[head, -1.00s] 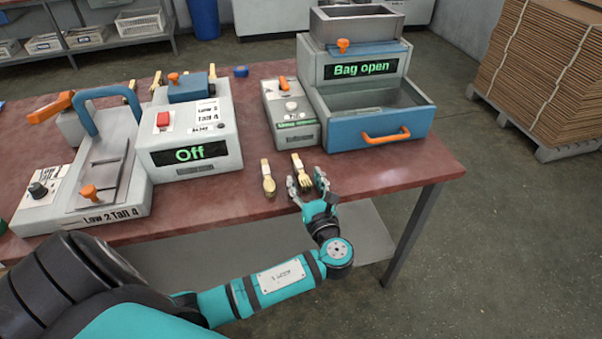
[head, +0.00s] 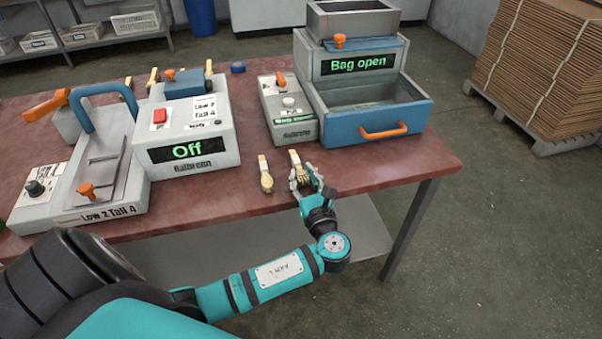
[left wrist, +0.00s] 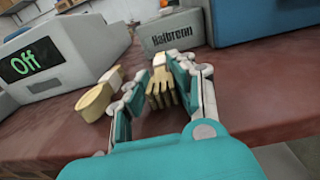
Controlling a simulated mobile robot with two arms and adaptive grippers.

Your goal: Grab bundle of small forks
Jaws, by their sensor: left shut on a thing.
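The bundle of small wooden forks (head: 297,168) lies on the red table near its front edge, its tines toward me. My left gripper (head: 308,183) is at the tine end of the bundle. In the left wrist view the bundle (left wrist: 160,90) is between the two fingers of my left gripper (left wrist: 160,98), which is shut on it. The fingers hide part of its sides. A bundle of wooden spoons (head: 265,175) lies just left of the forks, apart from them; it also shows in the left wrist view (left wrist: 97,100). My right gripper is not in view.
The red table (head: 385,176) is clear right of my gripper. Behind the forks stand a small grey box (head: 289,113) and a blue-drawer machine reading "Bag open" (head: 362,110). A machine reading "Off" (head: 190,150) and a lever press (head: 100,175) stand left.

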